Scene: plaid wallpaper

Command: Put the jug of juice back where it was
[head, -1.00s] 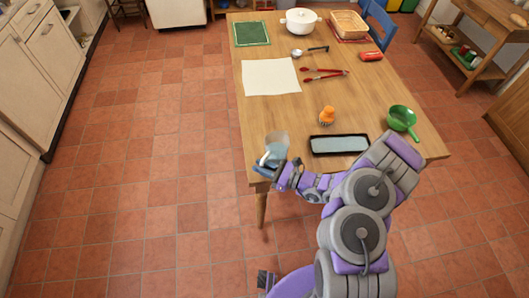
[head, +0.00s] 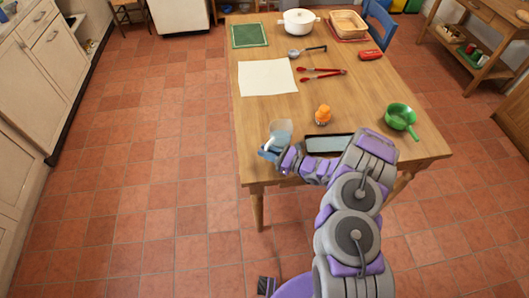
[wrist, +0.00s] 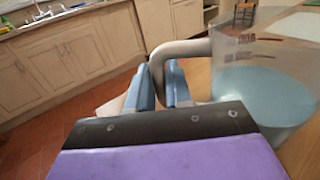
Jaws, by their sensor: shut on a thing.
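The jug (head: 282,131) is see-through with light blue liquid low inside and a grey handle. It is at the near left corner of the wooden table (head: 215,0). My gripper (head: 272,150) is at its left near side. In the wrist view, my gripper's blue fingers (wrist: 160,85) are closed around the lower part of the handle, and the jug (wrist: 265,90) fills the right side. I cannot tell whether its base touches the table.
A dark-rimmed tray (head: 328,144) lies right of the jug, partly behind my arm.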

